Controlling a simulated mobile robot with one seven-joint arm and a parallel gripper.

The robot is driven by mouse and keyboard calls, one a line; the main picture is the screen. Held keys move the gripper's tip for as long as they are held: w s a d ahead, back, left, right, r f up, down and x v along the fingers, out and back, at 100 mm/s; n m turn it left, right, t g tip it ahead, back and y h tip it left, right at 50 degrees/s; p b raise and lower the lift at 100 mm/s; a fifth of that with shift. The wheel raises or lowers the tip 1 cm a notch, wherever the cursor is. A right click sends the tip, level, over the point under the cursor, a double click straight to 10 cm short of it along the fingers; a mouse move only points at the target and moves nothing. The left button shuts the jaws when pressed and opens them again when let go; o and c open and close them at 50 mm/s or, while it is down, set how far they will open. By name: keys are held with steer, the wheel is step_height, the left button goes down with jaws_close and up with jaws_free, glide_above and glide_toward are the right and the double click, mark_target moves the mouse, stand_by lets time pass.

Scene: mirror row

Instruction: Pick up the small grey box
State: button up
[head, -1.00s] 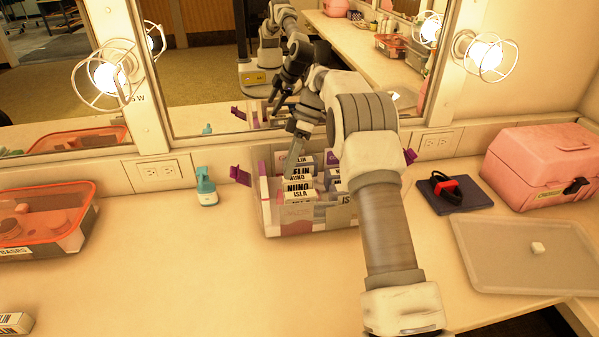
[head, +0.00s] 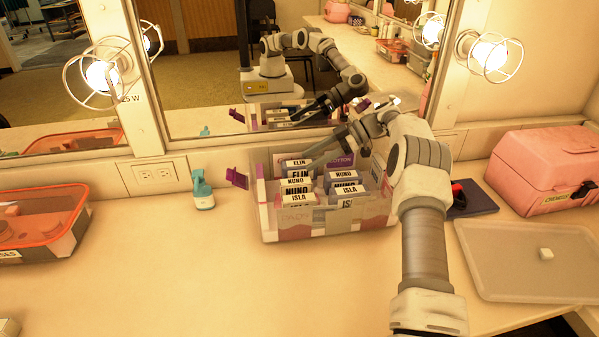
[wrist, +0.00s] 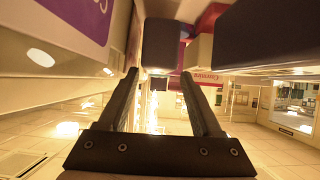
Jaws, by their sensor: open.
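A clear bin (head: 268,222) stands against the mirror wall with several small boxes in it, tagged ELIN, NUNO and ISLA. Grey boxes (head: 345,187) show in its right part; I cannot tell which one is the task's small grey box. My gripper (head: 312,168) is open and reaches down into the bin from the right, and my arm hides some of the bin's right side. In the wrist view my two fingers (wrist: 160,76) are apart, with a dark grey box (wrist: 162,45) just beyond and between their tips. I cannot tell whether they touch it.
A teal-and-white bottle (head: 202,190) and an orange-lidded tub (head: 75,235) stand left. The front counter is clear.

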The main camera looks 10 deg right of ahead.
mark_target(290, 170)
steer(key=x, duration=0.7)
steer(key=shift+w+a+f, duration=0.15)
steer(key=shift+a+f, duration=0.05)
steer(key=shift+a, duration=0.1)
jaws_close()
